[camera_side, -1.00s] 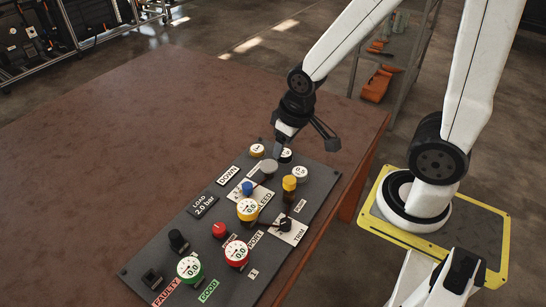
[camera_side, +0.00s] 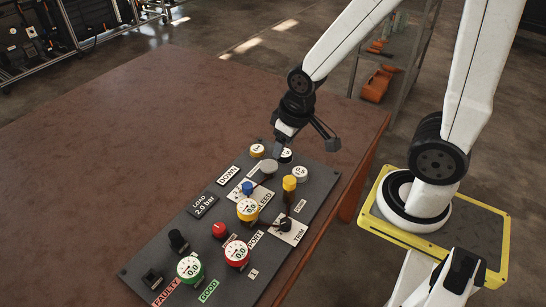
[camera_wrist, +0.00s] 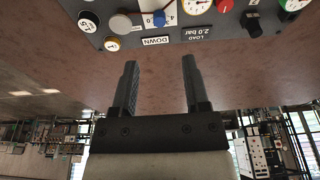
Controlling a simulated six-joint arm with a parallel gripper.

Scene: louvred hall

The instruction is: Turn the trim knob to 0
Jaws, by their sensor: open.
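The trim knob (camera_side: 284,224) is a small black knob on a white plate beside the TRIM label, at the right edge of the dark control panel (camera_side: 323,173). Its pointer setting is too small to read in the side view, and I cannot make it out in the wrist view. My gripper (camera_wrist: 157,68) is open and empty, its two dark fingers apart with bare table between them in the wrist view. In the side view my gripper (camera_side: 279,146) is above the far end of the panel, away from the trim knob and partly hidden by the wrist.
Near the trim knob stand a yellow knob (camera_side: 289,183) and a yellow-rimmed gauge (camera_side: 247,209). A red button (camera_side: 219,230), red gauge (camera_side: 237,252), green gauge (camera_side: 189,268) and black knob (camera_side: 178,241) are nearer the front. The brown table (camera_side: 130,140) is clear left of the panel.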

